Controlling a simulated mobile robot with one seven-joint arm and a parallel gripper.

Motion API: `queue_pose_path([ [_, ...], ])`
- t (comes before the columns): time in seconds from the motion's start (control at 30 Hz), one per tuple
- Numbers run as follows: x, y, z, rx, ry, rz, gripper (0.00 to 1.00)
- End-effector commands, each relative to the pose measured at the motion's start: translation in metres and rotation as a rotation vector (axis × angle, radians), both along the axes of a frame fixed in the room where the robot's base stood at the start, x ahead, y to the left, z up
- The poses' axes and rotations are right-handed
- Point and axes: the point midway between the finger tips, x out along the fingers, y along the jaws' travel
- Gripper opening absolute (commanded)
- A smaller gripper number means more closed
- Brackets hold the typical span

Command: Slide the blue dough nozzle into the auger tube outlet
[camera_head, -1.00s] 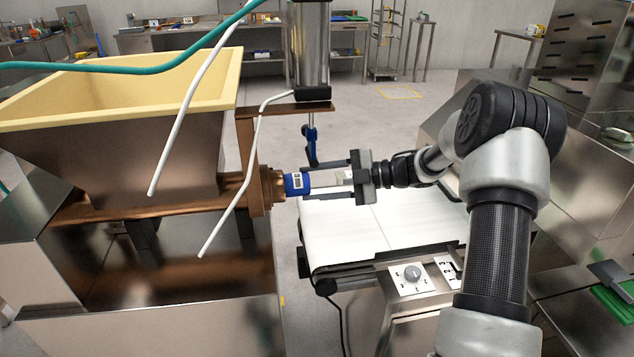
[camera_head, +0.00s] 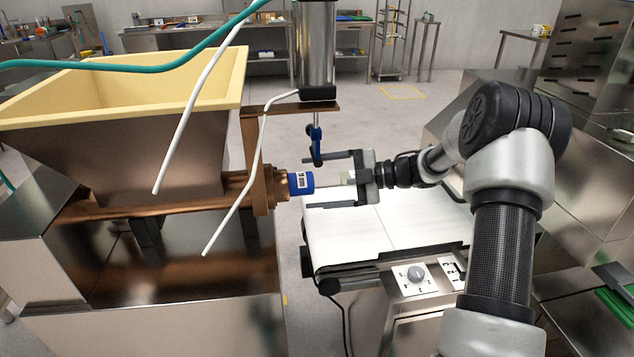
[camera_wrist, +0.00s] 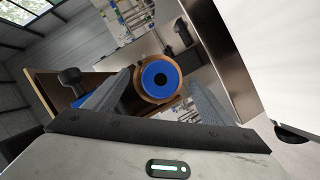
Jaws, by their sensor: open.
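The blue dough nozzle (camera_head: 302,183), with a white label on its side, sits at the end of the copper-coloured auger tube outlet (camera_head: 268,190), lying level in line with the tube. In the wrist view the blue nozzle (camera_wrist: 160,79) shows end-on as a ring with a dark hole, with the copper outlet rim around it. How deep it sits is hidden. My gripper (camera_head: 308,184) is open, its fingers spread above and below the nozzle in the head view. In the wrist view the nozzle shows between the fingers, with gaps visible.
A yellow-rimmed hopper (camera_head: 120,100) stands above the tube on the left. A metal cylinder (camera_head: 316,45) with a blue-and-black fitting (camera_head: 316,143) hangs just behind my gripper. White and green hoses cross in front. A white conveyor belt (camera_head: 370,232) lies below, mostly bare.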

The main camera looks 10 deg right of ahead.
Motion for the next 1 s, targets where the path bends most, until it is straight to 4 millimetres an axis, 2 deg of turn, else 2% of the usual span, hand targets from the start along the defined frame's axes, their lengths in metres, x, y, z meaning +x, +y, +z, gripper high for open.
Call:
queue_pose_path([
  [0.53,0.000,-0.002,0.001,0.000,0.000,-0.001,0.77],
  [1.0,-0.004,-0.015,0.004,0.000,0.000,-0.002,0.77],
])
